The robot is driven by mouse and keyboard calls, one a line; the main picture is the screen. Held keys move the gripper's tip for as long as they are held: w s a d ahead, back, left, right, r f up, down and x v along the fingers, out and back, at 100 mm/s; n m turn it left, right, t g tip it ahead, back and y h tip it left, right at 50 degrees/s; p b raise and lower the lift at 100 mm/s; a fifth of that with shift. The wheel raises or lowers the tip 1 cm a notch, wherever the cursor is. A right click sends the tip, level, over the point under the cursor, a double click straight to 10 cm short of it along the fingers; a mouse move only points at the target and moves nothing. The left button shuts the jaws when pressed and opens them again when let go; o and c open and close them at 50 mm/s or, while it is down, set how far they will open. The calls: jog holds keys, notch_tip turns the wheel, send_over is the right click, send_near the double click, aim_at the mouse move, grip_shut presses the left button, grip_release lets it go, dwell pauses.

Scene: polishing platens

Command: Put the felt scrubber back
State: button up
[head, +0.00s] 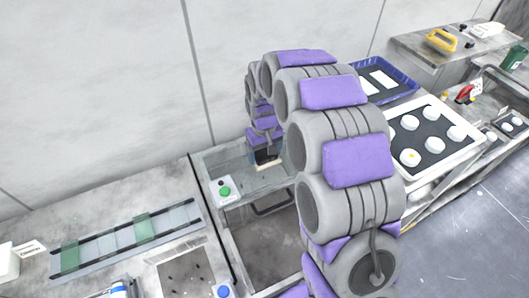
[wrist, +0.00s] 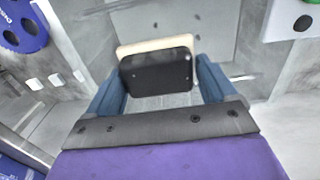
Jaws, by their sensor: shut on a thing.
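The felt scrubber has a black back and a cream felt pad. It shows in the wrist view (wrist: 158,72) between the blue fingers of my gripper (wrist: 155,88), which is shut on it. In the head view, the cream edge of the scrubber (head: 268,166) shows below my gripper (head: 264,153), over a grey bench section with a clear or shiny surface (head: 235,162). I cannot tell whether the felt touches that surface. My own arm hides part of the bench to the right.
A box with a green button (head: 224,190) stands just left of the scrubber. A blue tray (head: 408,88) and a white-rimmed platen with white discs (head: 467,153) lie to the right. A strip with green pads (head: 130,238) lies at left. A wall stands behind.

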aim_at(264, 153)
jog(key=shift+f, duration=0.25)
jog(key=o, duration=0.7)
jog(key=shift+o, duration=0.2)
notch_tip(264, 153, up, 12)
jog(key=f, duration=0.1)
jog(key=s+d+r+m, duration=0.1)
jog(key=s+d+r, duration=0.25)
jog(key=s, duration=0.55)
jog(key=s+d+r+m, duration=0.15)
jog(key=s+d, duration=0.25)
jog(key=s, duration=0.4)
jog(key=s+d+f+m+g, duration=0.1)
jog(key=s+d, duration=0.1)
jog(key=s, duration=0.8)
jog(key=s+d+f+m, duration=0.1)
jog(key=s, duration=0.9)
jog(key=shift+d+g, duration=0.35)
jog(key=shift+g, duration=0.05)
